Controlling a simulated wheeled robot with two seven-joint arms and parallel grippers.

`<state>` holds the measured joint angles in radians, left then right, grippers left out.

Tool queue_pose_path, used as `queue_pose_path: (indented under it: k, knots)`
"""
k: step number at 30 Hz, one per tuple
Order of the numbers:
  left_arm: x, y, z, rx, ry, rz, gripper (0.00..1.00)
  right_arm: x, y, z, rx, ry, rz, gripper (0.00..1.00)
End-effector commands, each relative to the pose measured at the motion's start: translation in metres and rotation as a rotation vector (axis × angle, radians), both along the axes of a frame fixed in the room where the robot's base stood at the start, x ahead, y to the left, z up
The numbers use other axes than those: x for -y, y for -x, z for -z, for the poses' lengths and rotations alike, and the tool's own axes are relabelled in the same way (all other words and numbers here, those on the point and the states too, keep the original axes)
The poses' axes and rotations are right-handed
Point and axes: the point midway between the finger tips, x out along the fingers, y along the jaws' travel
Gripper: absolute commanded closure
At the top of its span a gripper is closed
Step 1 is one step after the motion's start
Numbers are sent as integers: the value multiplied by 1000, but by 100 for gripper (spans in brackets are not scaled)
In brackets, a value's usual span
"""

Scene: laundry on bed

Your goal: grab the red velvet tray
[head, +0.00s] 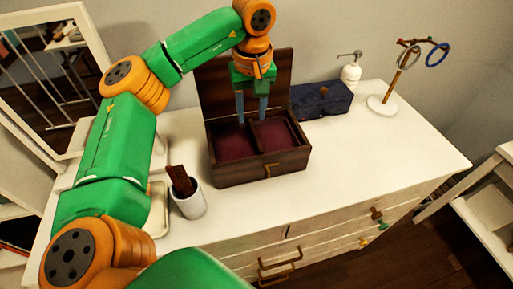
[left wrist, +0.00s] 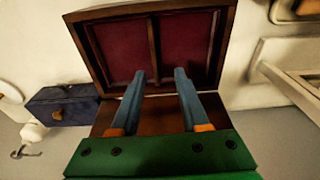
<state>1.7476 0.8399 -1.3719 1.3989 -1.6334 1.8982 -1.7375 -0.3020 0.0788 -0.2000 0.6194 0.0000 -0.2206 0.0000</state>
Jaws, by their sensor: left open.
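The red velvet tray (head: 276,134) lies inside an open dark wooden box (head: 262,170). It has two dark red compartments with a divider between them. My left gripper (head: 252,120) points down over the tray with its fingers apart and nothing between them. In the left wrist view, the open fingertips (left wrist: 160,73) appear near the divider, and the tray (left wrist: 117,48) fills the box beyond them. I cannot tell whether the fingertips touch the tray. My right gripper is not in view.
The box stands on a white dresser (head: 345,165). Its raised lid (head: 215,85) is behind my gripper. A dark blue box (head: 322,100), a white dispenser (head: 351,75) and a ring stand (head: 382,105) are to the right. A white cup (head: 189,203) stands front left. The dresser's right front is clear.

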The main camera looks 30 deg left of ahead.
Motion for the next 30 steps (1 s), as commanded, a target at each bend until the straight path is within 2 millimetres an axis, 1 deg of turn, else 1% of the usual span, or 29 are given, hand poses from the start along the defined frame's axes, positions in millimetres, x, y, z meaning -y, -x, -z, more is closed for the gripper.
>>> queue_pose_path:
  k: [1,5,9,12,15,19,20,21,23,24,25,30]
  knots:
    - [0,0,6,-1,0,0,55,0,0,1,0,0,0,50]
    - [0,-2,22,-4,0,1,55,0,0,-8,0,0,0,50]
    - [6,-5,48,-6,0,0,55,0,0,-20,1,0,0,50]
    - [4,-7,64,-3,-1,-1,55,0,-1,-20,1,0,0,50]
    - [3,-7,70,-1,0,-1,55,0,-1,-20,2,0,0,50]
    - [3,-8,70,0,0,-1,55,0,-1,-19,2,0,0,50]
    - [3,-8,70,0,0,-1,60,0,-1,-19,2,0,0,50]
    - [3,-8,70,0,0,-1,71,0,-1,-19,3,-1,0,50]
    - [4,-8,70,0,0,-1,87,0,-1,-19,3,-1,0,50]
    - [4,-8,70,0,0,-1,98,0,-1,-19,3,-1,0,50]
    - [4,-8,69,0,0,-1,100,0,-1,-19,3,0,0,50]
    - [4,-8,69,0,0,-1,100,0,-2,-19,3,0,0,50]
